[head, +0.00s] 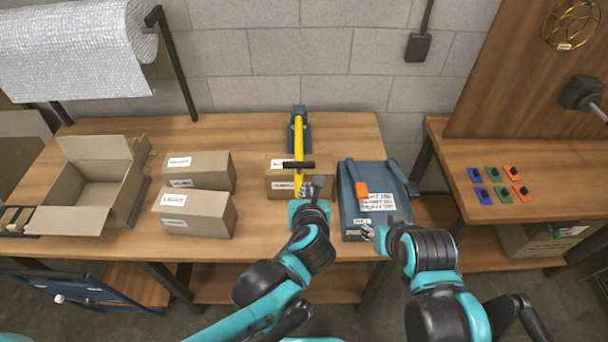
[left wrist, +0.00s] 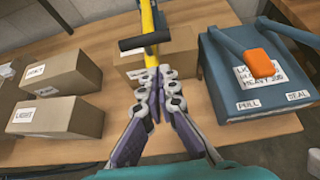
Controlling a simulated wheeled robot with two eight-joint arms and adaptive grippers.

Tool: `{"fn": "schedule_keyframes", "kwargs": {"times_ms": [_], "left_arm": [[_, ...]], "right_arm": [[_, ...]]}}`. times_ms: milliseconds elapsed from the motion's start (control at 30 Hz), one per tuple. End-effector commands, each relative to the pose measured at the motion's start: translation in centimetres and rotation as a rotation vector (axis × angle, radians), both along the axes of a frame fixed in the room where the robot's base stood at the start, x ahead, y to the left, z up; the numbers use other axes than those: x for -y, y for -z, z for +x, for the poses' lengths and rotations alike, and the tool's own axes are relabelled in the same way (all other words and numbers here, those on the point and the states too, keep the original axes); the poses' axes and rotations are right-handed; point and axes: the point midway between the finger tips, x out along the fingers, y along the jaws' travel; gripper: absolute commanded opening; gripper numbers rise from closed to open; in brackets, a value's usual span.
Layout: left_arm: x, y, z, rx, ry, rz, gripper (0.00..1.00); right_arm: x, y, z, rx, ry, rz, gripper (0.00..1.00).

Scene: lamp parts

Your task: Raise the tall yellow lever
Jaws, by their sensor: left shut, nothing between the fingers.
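The tall yellow lever (head: 298,137) stands at the middle of the bench on a dark blue base (head: 299,113), with a black crossbar (head: 285,165) near its near end. In the left wrist view the lever (left wrist: 150,22) and its crossbar (left wrist: 143,41) are just beyond my fingertips, which hide part of the lever. My left gripper (head: 318,187) is shut and empty, close to the lever's near end; I cannot tell if they touch. Its fingers meet in the left wrist view (left wrist: 158,73). My right gripper (head: 374,232) is low at the blue box's front; its fingers are unclear.
A blue box press (head: 348,215) with an orange-gripped handle (head: 361,190) stands right of the lever. A cardboard box (head: 283,190) lies behind the gripper. Two closed boxes (head: 197,212) and an open carton (head: 104,185) stand left. Bare bench (head: 255,225) shows between.

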Motion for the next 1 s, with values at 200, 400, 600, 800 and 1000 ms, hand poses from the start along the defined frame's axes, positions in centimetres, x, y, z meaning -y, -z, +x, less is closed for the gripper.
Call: {"fn": "schedule_keyframes", "kwargs": {"times_ms": [200, 400, 600, 800, 1000], "left_arm": [[-0.1, 0.3, 0.4, -0.001, -0.002, -0.002, 0.00], [-0.1, 1.9, 2.8, -0.001, -0.006, -0.002, 0.00], [-0.1, 3.7, 6.0, -0.001, -0.005, -0.004, 0.00], [-0.1, 4.9, 8.1, -0.001, -0.003, -0.004, 0.00], [-0.1, 5.1, 8.6, -0.001, -0.003, -0.004, 0.00]], "right_arm": [[0.0, 0.2, 0.0, 0.000, 0.000, 0.000, 0.40], [0.0, 1.3, 0.0, 0.000, 0.000, 0.000, 0.40], [0.0, 2.5, 0.0, 0.000, 0.000, 0.000, 0.40], [0.0, 3.2, 0.0, 0.000, 0.000, 0.000, 0.40], [0.0, 3.3, 0.0, 0.000, 0.000, 0.000, 0.40]]}}
